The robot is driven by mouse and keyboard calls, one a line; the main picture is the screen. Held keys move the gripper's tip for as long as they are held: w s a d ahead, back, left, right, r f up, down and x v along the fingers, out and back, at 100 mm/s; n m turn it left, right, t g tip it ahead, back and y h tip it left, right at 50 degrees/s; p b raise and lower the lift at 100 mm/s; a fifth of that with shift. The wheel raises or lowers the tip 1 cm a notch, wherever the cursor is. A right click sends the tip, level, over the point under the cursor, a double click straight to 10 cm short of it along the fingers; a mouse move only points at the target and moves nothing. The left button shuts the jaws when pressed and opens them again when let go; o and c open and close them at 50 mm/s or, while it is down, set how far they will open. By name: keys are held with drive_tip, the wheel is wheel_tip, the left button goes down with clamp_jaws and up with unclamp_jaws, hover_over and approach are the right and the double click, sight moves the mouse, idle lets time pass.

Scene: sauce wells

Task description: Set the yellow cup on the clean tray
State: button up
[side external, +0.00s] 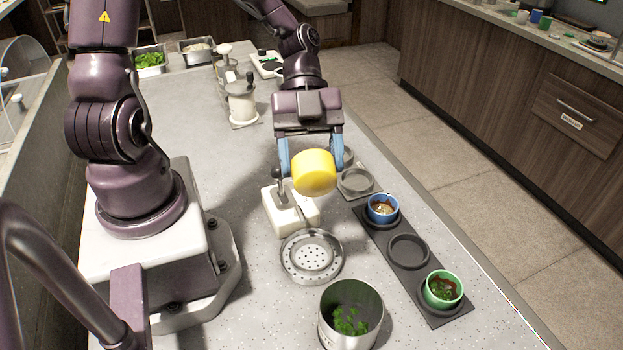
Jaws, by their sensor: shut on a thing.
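The yellow cup (314,173) is held between the blue fingers of my gripper (311,160), above the counter. It looks tipped over, and its inside is hidden from this view. A grey tray with round wells (369,190) lies behind and to the right of the cup, and its far part is partly hidden by my gripper. A darker tray (429,277) lies nearer the camera. It holds a blue cup (383,209) with brownish contents and a green cup (443,290) with green and red contents, with an empty well between them. I cannot tell which tray is called clean.
A white block with a metal lever (290,211) stands just below the held cup. A round perforated metal plate (311,256) and a steel pot of green leaves (350,316) are nearer the camera. White canisters (241,102) stand farther back.

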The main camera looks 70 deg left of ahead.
drive_tip(key=shift+r, duration=0.65)
drive_tip(key=w+a+f+n+t+y, duration=0.2)
drive_tip(key=w+a+f+y, duration=0.5)
drive_tip(key=a+f+y, duration=0.25)
drive_tip(key=w+a+r+y, duration=0.5)
drive_tip(key=w+r+y, duration=0.1)
drive_tip(key=w+r, duration=0.35)
drive_tip(key=shift+t+y, duration=0.35)
drive_tip(key=shift+t, duration=0.05)
drive_tip(key=shift+w+a+f, duration=0.1)
drive_tip(key=shift+w+f, duration=0.05)
drive_tip(key=shift+f, duration=4.5)
drive_tip(key=shift+w+a+f, duration=0.1)
drive_tip(key=shift+f, duration=4.55)
drive_tip(key=shift+f, duration=0.45)
